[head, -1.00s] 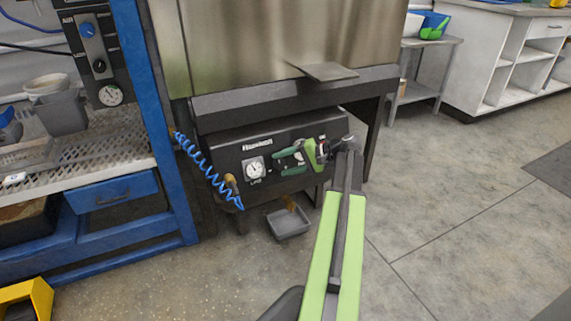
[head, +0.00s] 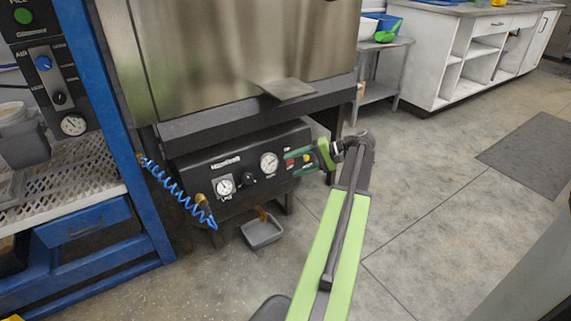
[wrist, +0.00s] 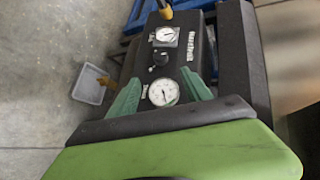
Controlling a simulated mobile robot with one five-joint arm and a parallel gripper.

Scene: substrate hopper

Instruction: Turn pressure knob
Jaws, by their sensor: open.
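A black control panel (head: 215,165) has a round black knob (head: 249,179) between two white dial gauges, one left (head: 225,187) and one right (head: 269,163). My gripper (head: 291,164) is open in front of the panel's right part, beside the right gauge and red and yellow buttons. In the wrist view, the green jaws (wrist: 159,76) are spread on either side of the near gauge (wrist: 163,92). The knob (wrist: 160,57) lies just beyond the jaw tips, with no visible contact. Nothing is between the jaws that they grip.
A blue rack (head: 140,215) at left carries another panel with a blue knob (head: 43,63), black knob and gauge. A coiled blue hose (head: 175,186) hangs beside the black panel. A grey tray (head: 262,232) is on the floor below. A metal ledge (head: 288,89) juts out above.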

